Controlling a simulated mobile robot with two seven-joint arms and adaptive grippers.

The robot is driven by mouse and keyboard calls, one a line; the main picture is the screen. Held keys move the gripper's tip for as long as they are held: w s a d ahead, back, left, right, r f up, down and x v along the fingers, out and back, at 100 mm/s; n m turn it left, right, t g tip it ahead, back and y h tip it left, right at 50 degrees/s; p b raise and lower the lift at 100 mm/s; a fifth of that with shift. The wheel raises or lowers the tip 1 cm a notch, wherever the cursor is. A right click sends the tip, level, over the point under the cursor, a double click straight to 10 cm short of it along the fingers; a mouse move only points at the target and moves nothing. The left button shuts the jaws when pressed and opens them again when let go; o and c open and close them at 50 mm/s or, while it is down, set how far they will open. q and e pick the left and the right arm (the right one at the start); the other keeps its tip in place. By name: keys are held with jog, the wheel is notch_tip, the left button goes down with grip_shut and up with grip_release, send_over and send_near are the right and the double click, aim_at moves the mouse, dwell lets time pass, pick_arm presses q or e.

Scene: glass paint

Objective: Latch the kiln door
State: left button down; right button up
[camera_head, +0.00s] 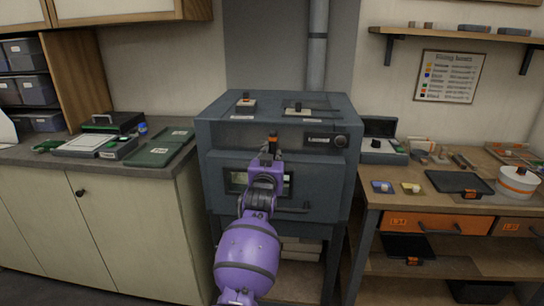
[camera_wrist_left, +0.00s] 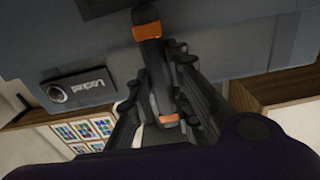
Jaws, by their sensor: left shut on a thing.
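The blue-grey kiln (camera_head: 222,133) stands in the middle of the head view. Its door (camera_head: 318,188) looks closed against the body, with a window partly behind my left arm and a horizontal handle low on its front. A dark latch lever with orange bands (camera_head: 272,137) is at the door's top edge. My left gripper (camera_head: 269,154) is in front of it. In the left wrist view the lever (camera_wrist_left: 158,75) runs between the fingers of my left gripper (camera_wrist_left: 160,72), which is shut on it. The fingers hide part of the lever. My right gripper is not in view.
A label reading "Locked" (camera_head: 319,140) sits beside a round knob on the kiln front. A wooden bench (camera_head: 372,197) with trays and a white pot (camera_head: 517,184) is at the right. A grey-topped counter (camera_head: 50,157) is at the left.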

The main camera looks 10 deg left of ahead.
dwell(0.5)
pick_arm(q)
jog(key=c, duration=1.6)
grip_release()
jog(key=shift+s, duration=0.1)
jog(key=s, duration=1.1)
jog(key=shift+s, duration=0.4)
